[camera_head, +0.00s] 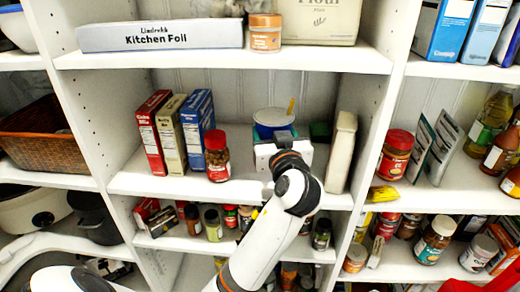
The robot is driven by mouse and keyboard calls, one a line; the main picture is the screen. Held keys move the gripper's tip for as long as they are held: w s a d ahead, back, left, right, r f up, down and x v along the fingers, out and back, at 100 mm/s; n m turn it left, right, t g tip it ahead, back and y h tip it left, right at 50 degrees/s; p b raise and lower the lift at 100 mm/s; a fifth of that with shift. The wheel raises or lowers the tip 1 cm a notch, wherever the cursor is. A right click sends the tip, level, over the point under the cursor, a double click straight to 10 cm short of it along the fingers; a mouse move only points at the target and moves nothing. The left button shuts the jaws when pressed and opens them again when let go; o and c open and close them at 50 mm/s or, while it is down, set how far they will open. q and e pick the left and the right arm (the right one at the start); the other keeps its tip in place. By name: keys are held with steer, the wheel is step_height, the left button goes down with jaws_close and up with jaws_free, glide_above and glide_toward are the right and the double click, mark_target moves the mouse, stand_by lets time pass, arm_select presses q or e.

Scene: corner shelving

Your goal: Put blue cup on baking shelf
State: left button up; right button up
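The blue cup (272,130) is at the middle shelf (150,184), which also holds baking boxes. The cup's rim shows pale inside, with a yellow stick rising at its right. My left gripper (272,138) is directly in front of the cup, and its white body hides the cup's lower part. Its fingers are hidden, so I cannot tell whether they grip the cup or whether the cup rests on the shelf. My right gripper is not in view.
Several upright boxes (166,135) and a red-lidded jar (217,158) stand left of the cup. A pale upright package (341,152) stands to its right, with a green item (320,131) behind. Between jar and cup is a narrow clear strip. The upper shelf (180,60) overhangs.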

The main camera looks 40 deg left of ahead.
arm_select(q)
step_height(320, 180, down, 2)
steer(key=shift+s+f, duration=0.1)
step_height(320, 180, down, 4)
steer(key=shift+a+r+p, duration=0.1)
steer(key=shift+p, duration=0.5)
steer(key=shift+f, duration=0.25)
steer(key=o, duration=1)
steer(key=shift+c, duration=0.2)
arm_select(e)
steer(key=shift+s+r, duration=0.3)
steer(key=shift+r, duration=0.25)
arm_select(q)
steer(key=shift+r, duration=0.15)
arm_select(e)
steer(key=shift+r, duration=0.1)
